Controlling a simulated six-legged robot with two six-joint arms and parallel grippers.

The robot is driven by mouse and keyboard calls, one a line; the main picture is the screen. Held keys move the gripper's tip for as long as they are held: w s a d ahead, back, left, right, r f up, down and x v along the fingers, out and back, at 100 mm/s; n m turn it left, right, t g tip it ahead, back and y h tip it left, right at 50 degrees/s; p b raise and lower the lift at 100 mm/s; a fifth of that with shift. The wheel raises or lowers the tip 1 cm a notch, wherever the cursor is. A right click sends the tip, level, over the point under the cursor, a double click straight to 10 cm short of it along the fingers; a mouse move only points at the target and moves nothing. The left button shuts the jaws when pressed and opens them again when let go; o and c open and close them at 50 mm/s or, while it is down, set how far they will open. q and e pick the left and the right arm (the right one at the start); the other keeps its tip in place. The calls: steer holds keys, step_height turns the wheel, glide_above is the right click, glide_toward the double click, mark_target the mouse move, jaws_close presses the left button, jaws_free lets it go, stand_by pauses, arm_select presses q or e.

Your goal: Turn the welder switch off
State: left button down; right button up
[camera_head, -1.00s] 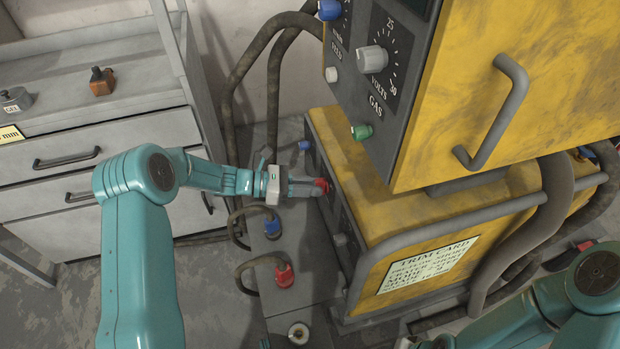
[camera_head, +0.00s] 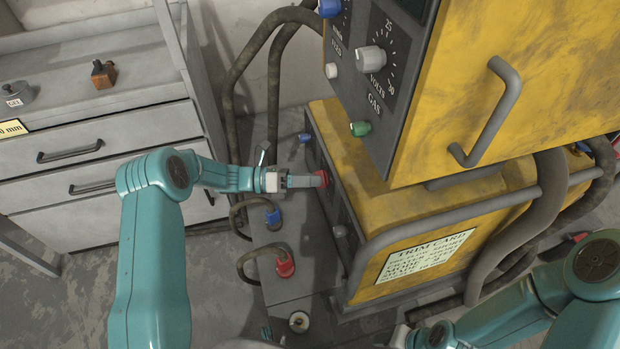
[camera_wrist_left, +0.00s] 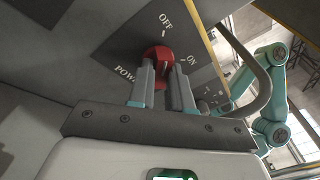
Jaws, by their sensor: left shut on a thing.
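The welder switch is a red rotary knob (camera_wrist_left: 158,56) on a dark plate marked OFF, ON and POWER in the left wrist view. In the head view the red knob (camera_head: 322,177) is on the front of the lower yellow welder box (camera_head: 360,190). My left gripper (camera_wrist_left: 163,80) is shut on the knob, with a finger on either side. It also shows in the head view (camera_head: 312,180), reaching the knob from the left. The knob's pale mark lies between OFF and ON; its exact setting is hard to tell. My right gripper is not clearly visible at the bottom right.
The upper yellow unit (camera_head: 530,80) with dials and a handle overhangs the lower box. A blue connector (camera_head: 273,217) and a red connector (camera_head: 285,266) with cables stand below my left forearm. A grey drawer cabinet (camera_head: 90,130) is at the left.

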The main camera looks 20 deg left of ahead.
arm_select(q)
steer(key=shift+s+f, duration=0.1)
stand_by(0.3)
steer(key=c, duration=1.1)
jaws_free()
steer(key=shift+o, duration=0.2)
steer(key=v, duration=1.6)
steer(key=shift+a, duration=0.2)
